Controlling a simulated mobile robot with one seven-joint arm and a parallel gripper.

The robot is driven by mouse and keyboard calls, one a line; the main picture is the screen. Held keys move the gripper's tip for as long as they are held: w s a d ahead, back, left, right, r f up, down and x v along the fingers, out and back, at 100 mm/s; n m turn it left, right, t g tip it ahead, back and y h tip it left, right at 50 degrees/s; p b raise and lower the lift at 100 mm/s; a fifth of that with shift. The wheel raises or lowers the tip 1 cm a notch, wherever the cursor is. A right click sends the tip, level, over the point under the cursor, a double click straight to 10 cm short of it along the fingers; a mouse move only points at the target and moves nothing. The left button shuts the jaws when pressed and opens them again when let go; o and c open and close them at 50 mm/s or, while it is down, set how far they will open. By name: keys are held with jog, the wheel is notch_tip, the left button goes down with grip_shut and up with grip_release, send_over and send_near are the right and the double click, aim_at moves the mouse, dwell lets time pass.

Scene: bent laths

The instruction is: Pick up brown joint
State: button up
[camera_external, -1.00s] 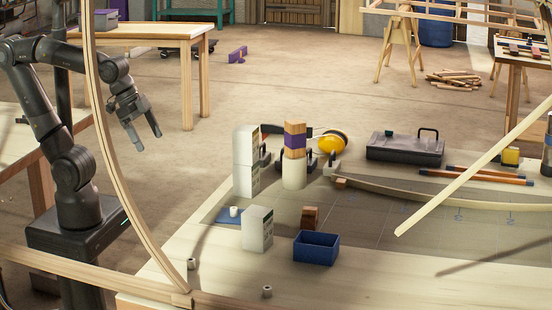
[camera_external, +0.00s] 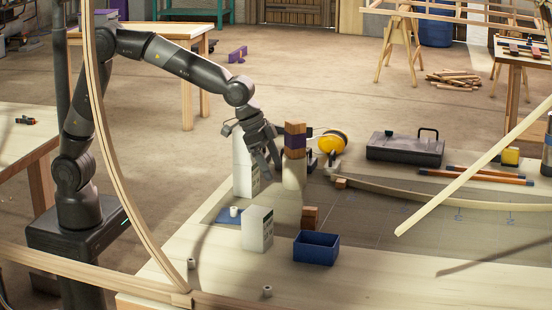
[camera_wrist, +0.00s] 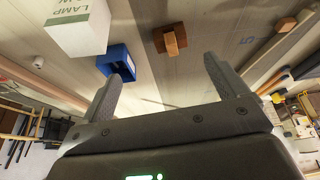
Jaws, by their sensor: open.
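The brown joint (camera_external: 310,217) is a small brown wooden block standing on the table just behind the blue bin (camera_external: 316,249). In the wrist view the brown joint (camera_wrist: 172,40) shows beyond and between my fingertips, with a lighter tan face. My gripper (camera_external: 268,165) is open and empty, above the table behind and left of the joint. It is apart from the joint. In the wrist view my gripper (camera_wrist: 162,70) has its fingers spread, pointing toward the joint.
A white lamp box (camera_external: 257,228) stands left of the joint. Another white box (camera_external: 243,180) and a stacked column (camera_external: 294,140) stand close to my gripper. A bent lath (camera_external: 420,198) lies to the right, with a small brown block (camera_external: 341,183) at its end.

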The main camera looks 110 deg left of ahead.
send_near(309, 208)
notch_tip(309, 208, down, 2)
jog(key=x, duration=0.5)
jog(key=shift+w+d+f, duration=0.2)
jog(key=shift+w, duration=0.15)
jog(key=shift+x, duration=2.6)
jog(key=shift+w+a+r, duration=0.1)
jog(key=shift+a, duration=0.05)
jog(key=shift+c, duration=0.3)
jog(key=c, duration=1)
